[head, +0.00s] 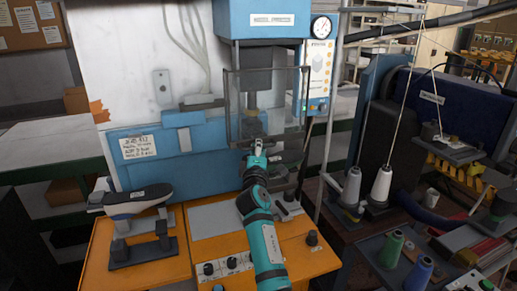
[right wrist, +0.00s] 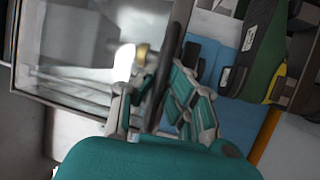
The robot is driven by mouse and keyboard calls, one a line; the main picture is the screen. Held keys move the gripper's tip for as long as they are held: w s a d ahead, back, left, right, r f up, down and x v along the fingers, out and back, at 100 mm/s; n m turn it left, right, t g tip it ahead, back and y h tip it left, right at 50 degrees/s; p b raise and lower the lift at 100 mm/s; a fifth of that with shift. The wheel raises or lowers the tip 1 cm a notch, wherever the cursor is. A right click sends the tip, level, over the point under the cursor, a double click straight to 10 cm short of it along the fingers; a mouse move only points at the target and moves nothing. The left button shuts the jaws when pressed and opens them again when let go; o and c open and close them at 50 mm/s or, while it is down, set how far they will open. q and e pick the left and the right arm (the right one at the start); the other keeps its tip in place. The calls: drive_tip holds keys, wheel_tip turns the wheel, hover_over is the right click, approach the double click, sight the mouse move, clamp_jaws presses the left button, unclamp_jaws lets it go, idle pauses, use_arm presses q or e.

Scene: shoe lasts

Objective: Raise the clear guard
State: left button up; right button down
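The clear guard (head: 236,102) is a see-through panel in a thin dark frame at the front of the blue press. It hangs low, in front of the press ram. In the right wrist view the guard (right wrist: 70,62) fills the upper left, with a dark handle bar (right wrist: 172,45) beside it. My right gripper (head: 257,150) is at the guard's lower edge. In the right wrist view its fingers stand apart, with the bar between them and gaps visible, so the gripper (right wrist: 160,100) looks open around it. My left gripper is not in view.
The press head (head: 263,18) is above the guard, with a gauge (head: 321,27) and control panel (head: 319,75) to its right. A shoe last (head: 138,199) lies on a stand on the orange bench (head: 133,272) at left. Thread cones (head: 380,185) stand at right.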

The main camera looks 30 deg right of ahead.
drive_tip(key=c, duration=1.4)
unclamp_jaws()
drive_tip(key=v, duration=0.7)
drive_tip(key=shift+s+a, duration=0.15)
drive_tip(key=shift+s, duration=0.05)
